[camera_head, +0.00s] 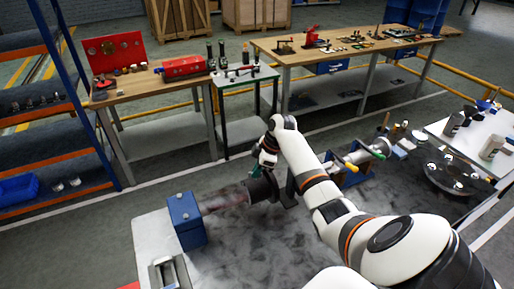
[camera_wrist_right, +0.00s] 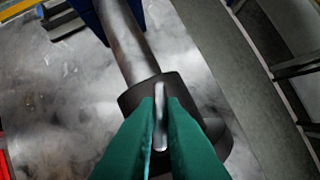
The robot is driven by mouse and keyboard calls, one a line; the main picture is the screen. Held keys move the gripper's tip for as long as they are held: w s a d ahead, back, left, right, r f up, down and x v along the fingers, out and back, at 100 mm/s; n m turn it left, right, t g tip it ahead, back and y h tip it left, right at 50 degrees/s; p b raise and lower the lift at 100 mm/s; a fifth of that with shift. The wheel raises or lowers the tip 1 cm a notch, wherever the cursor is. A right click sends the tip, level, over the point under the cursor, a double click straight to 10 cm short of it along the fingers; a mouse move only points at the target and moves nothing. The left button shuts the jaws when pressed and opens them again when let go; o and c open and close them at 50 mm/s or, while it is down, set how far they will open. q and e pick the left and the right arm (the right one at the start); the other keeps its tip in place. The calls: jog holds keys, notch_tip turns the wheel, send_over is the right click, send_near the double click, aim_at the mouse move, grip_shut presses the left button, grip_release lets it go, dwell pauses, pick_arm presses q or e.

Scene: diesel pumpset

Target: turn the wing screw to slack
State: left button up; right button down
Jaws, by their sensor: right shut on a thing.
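The wing screw (camera_wrist_right: 160,125) shows in the right wrist view as a small upright grey metal tab on a black cylindrical collar (camera_wrist_right: 140,95). The green fingers of my right gripper (camera_wrist_right: 161,104) are shut on it from both sides. In the head view my right gripper (camera_head: 259,166) is over the black collar (camera_head: 262,187) at the end of a metal shaft (camera_head: 224,200). The wing screw is too small and covered to make out there. The shaft runs left into a blue block (camera_head: 186,220). My left gripper is not in view.
A yellow-handled part (camera_head: 350,165) and a metal cylinder (camera_head: 374,149) are right of the collar. A black round plate (camera_head: 452,172) lies farther right. Wooden workbenches (camera_head: 163,84) and a blue-orange shelf (camera_head: 50,130) stand behind and to the left.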

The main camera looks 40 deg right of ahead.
jog(key=shift+w+n, duration=0.1)
jog(key=shift+n, duration=0.5)
jog(key=shift+r+y, duration=0.1)
jog(key=shift+y, duration=0.2)
jog(key=c, duration=1.5)
grip_release()
jog(key=shift+d+r+b, duration=0.25)
jog(key=shift+r+b, duration=0.15)
jog(key=shift+b, duration=0.15)
jog(key=b+v, duration=0.4)
jog(key=v, duration=0.7)
jog(key=shift+a+r, duration=0.1)
